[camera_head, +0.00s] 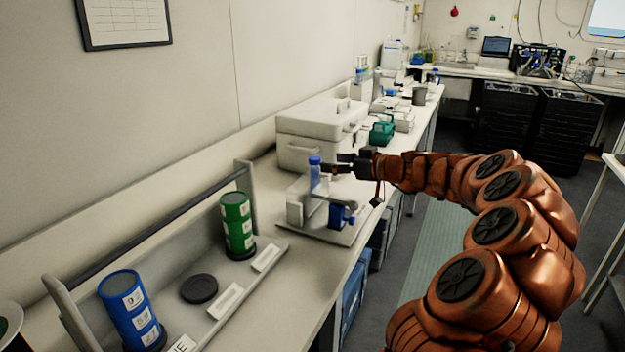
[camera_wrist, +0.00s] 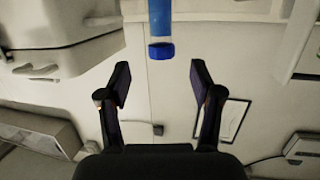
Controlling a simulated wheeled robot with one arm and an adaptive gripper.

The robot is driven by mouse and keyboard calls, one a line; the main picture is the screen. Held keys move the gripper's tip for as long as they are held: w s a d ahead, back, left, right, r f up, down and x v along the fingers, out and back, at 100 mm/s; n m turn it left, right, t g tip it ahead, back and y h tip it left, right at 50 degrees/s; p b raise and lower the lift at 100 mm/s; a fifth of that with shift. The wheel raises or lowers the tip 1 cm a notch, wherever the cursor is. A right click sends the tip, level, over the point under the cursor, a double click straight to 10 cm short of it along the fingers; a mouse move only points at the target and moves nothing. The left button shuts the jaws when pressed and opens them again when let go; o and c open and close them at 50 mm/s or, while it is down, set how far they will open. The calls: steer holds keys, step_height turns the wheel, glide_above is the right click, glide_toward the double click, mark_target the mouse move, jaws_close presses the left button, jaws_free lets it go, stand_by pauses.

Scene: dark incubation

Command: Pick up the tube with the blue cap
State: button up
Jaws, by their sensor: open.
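The tube with the blue cap (camera_head: 315,176) stands upright in a small stand (camera_head: 335,226) on the bench in the head view. In the wrist view the tube (camera_wrist: 160,18) hangs from the top edge, cap end down, as that picture looks inverted. My gripper (camera_head: 338,164) is at about cap height, just right of the tube. In the wrist view my gripper (camera_wrist: 160,82) has its two dark fingers spread with nothing between them. The tube is in line with the gap, beyond the fingertips.
A large white box (camera_head: 322,135) stands behind the tube. A grey rack tray (camera_head: 262,262) at the front left holds a green canister (camera_head: 237,226) and a blue canister (camera_head: 131,309). A green item (camera_head: 382,133) and other equipment stand farther along the bench. The aisle floor (camera_head: 440,255) is clear.

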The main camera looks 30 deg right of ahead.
mark_target(315, 162)
steer(key=shift+f+p+x, duration=0.1)
steer(key=shift+p+x, duration=0.45)
steer(key=shift+x, duration=1.2)
steer(key=shift+f+p+x, duration=0.15)
steer(key=shift+p+x, duration=0.35)
steer(key=shift+x, duration=1.3)
steer(key=shift+s+a, duration=0.1)
jaws_close()
